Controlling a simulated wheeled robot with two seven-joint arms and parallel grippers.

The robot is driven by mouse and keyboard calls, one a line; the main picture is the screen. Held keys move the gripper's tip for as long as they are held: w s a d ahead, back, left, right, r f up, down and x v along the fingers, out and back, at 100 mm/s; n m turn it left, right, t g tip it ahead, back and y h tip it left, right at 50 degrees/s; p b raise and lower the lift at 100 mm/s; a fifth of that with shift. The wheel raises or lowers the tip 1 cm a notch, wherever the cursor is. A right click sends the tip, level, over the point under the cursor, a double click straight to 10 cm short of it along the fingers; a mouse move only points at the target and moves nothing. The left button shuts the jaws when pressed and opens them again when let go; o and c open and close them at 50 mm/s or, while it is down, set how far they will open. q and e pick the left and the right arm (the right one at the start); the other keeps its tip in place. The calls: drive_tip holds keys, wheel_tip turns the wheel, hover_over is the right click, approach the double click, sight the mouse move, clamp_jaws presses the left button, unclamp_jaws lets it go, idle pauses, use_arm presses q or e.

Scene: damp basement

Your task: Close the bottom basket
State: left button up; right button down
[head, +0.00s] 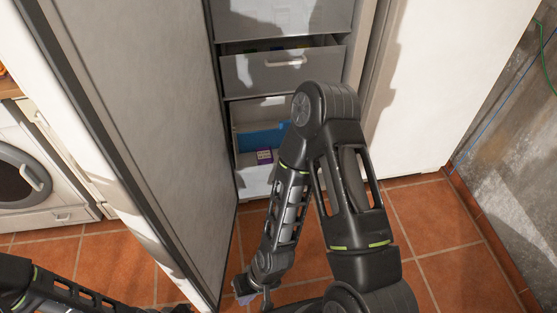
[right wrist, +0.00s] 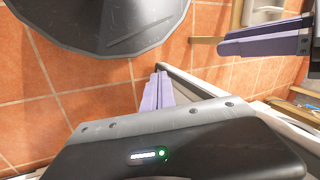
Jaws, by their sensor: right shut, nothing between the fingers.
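The bottom basket (head: 256,183) is low in the open fridge-freezer, with a pale front panel. It is partly hidden behind my right arm, so how far out it stands is hard to tell. A blue item (head: 258,139) and a small purple box (head: 264,156) show inside it. My right gripper (head: 243,292) is low, near the floor, in front of the cabinet and apart from the basket front. Its purple fingers show in the right wrist view (right wrist: 190,68), shut and empty.
The grey middle drawer (head: 282,73) with a pale handle stands slightly out above the basket. The open appliance door (head: 150,110) stands on the left. A washing machine (head: 35,175) is beyond it. Tiled floor (head: 435,215) is clear on the right.

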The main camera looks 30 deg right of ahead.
drive_tip(key=w+d+n+t+h+b, duration=0.25)
drive_tip(key=w+d+n+b, duration=0.55)
drive_tip(key=w+d, duration=0.7)
drive_tip(key=w+d+r+n+t+b, duration=0.2)
drive_tip(key=w+d+r+n+b, duration=0.1)
drive_tip(key=d+r, duration=0.3)
drive_tip(key=w+d+r+n+t+b, duration=0.1)
drive_tip(key=w+d+r+n+b, duration=0.2)
drive_tip(key=d+r, duration=0.4)
drive_tip(key=shift+w+d+n+t+y+b, duration=0.25)
drive_tip(key=shift+w+n+t+y+b, duration=0.15)
drive_tip(key=shift+w+b, duration=0.2)
